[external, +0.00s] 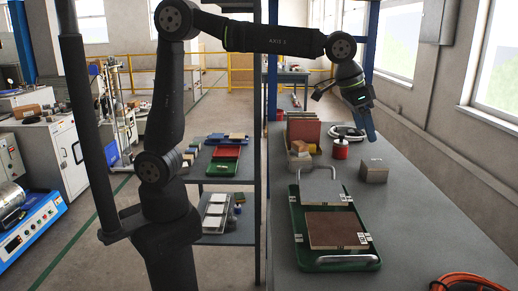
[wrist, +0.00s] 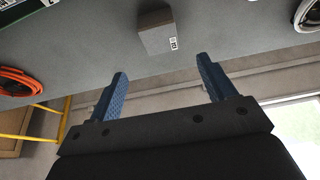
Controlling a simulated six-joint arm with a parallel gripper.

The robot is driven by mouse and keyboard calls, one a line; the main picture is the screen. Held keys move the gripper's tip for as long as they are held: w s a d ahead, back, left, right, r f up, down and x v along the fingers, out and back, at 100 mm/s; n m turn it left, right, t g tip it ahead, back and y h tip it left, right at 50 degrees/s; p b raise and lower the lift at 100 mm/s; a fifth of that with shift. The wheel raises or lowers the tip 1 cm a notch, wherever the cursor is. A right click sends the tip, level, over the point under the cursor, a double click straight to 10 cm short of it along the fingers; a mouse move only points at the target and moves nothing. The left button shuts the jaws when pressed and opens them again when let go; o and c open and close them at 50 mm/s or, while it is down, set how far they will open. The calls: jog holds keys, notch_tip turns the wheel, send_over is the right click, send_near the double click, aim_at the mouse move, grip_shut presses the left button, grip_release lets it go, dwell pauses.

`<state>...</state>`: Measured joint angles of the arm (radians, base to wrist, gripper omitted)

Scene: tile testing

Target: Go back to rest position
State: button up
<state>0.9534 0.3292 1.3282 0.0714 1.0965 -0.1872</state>
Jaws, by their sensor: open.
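My gripper (wrist: 161,77) is open and empty in the wrist view, its two blue fingers spread apart. In the external view my gripper (external: 368,132) hangs above the far part of the grey workbench (external: 430,225), to the right of a red container. A grey block (wrist: 156,32) with a white label lies beyond the fingertips in the wrist view, apart from them. The same grey block stands on the bench below and in front of the gripper in the external view (external: 374,171).
A green tray (external: 345,266) holds a brown tile (external: 335,229) and a grey tile (external: 325,193). A red can (external: 340,150), red-brown tiles (external: 303,131) and small blocks stand behind it. An orange cable (external: 474,283) lies front right. The bench's right side is mostly clear.

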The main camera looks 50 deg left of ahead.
aim_at(374, 163)
jog(key=x, duration=1.2)
jog(key=shift+f, duration=0.15)
notch_tip(374, 163, up, 2)
jog(key=shift+r, duration=0.9)
